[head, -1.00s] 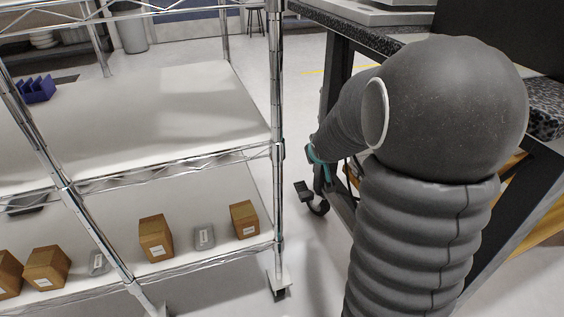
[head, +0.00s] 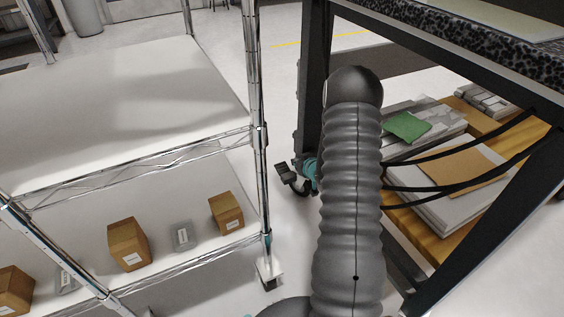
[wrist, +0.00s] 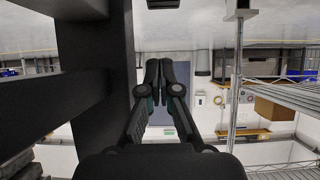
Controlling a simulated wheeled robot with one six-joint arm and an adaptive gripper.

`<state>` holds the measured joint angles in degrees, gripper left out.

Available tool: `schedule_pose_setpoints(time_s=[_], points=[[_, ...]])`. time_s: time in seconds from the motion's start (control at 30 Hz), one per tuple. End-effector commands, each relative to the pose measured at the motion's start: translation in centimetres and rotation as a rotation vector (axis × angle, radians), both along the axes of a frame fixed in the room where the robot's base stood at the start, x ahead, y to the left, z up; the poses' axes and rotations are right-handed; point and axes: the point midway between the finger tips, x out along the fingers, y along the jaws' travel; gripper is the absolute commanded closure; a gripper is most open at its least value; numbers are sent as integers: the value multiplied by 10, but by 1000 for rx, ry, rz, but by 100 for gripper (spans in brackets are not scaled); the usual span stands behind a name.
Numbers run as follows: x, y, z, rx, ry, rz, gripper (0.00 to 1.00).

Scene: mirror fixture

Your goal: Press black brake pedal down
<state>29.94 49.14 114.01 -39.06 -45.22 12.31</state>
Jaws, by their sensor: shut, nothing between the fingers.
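I cannot make out the pedal in the wrist view.
A wire rack (head: 257,120) with cardboard boxes (head: 128,245) stands left of the caster, with a narrow strip of floor between. A dark beam (wrist: 100,90) fills the wrist view's left.

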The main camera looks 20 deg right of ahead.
Motion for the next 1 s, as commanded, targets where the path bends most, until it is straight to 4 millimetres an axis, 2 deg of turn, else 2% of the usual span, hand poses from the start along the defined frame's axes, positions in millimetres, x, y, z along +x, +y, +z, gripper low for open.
schedule_pose_setpoints(time_s=[0.47, 1.0], points=[[11, 9, -6, 0, 1, 13, 100], [91, 10, -56, 0, 1, 9, 100]])
